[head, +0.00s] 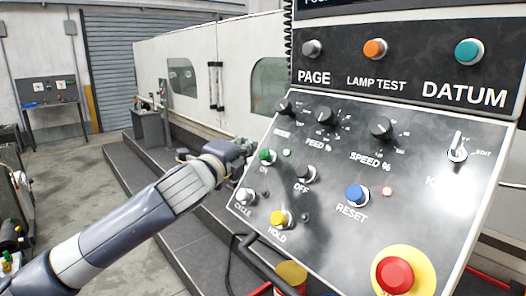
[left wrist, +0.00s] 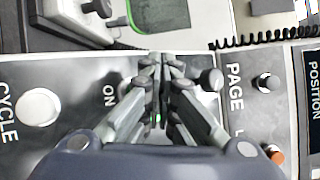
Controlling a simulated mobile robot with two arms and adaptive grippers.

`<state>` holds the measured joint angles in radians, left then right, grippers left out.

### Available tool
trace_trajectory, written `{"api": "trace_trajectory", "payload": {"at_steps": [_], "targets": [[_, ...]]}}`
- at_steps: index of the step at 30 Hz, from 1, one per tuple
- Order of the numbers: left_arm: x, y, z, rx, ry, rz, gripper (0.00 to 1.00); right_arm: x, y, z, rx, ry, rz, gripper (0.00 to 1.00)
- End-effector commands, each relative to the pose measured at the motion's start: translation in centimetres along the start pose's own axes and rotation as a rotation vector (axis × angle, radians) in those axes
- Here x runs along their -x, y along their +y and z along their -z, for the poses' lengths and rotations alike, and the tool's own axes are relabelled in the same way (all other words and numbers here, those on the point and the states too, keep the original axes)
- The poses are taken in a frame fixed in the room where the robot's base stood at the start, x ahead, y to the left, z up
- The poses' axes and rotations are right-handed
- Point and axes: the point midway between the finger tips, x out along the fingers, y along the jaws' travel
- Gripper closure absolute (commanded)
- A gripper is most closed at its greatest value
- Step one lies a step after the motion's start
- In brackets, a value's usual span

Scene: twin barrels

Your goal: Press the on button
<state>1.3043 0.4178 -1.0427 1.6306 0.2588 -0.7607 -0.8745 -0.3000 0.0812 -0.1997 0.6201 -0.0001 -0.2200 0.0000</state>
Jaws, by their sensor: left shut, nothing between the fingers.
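The green ON button (head: 267,156) is on the left side of the tilted control panel (head: 330,255), above the word ON. My left gripper (head: 248,146) is beside the panel's left edge in the head view, close to the green button. In the left wrist view my left gripper (left wrist: 160,112) is shut and empty, its fingertips pointing at the panel near the word ON. A bit of green (left wrist: 158,119) shows between the fingers; the rest of the button is hidden by them. I cannot tell whether the fingertips touch it. My right gripper is not in view.
Close by on the panel are the black OFF button (head: 305,173), white CYCLE button (head: 245,196), yellow HOLD button (head: 283,219) and blue RESET button (head: 357,195). A red emergency button (head: 395,275) is at lower right. Dark steps (head: 170,200) run behind my left arm.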

Motion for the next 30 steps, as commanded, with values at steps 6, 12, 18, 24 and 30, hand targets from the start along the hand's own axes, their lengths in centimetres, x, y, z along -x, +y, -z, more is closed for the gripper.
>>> {"api": "trace_trajectory", "payload": {"at_steps": [6, 12, 18, 24, 30], "targets": [[1.6, -1.5, -1.2, 0.000, 0.001, 0.000, 1.00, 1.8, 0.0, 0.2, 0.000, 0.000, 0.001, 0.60], [2.4, -1.8, -1.7, 0.000, 0.001, -0.001, 1.00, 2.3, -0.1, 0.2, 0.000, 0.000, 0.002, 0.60], [2.4, -1.8, -1.7, 0.000, 0.001, -0.001, 1.00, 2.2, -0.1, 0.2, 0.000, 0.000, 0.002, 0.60], [2.4, -1.8, -1.7, 0.000, 0.001, 0.000, 1.00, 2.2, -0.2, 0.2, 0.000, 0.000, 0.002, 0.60], [2.4, -1.8, -1.7, 0.000, 0.001, 0.000, 1.00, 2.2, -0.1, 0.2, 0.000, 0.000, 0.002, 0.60]]}}
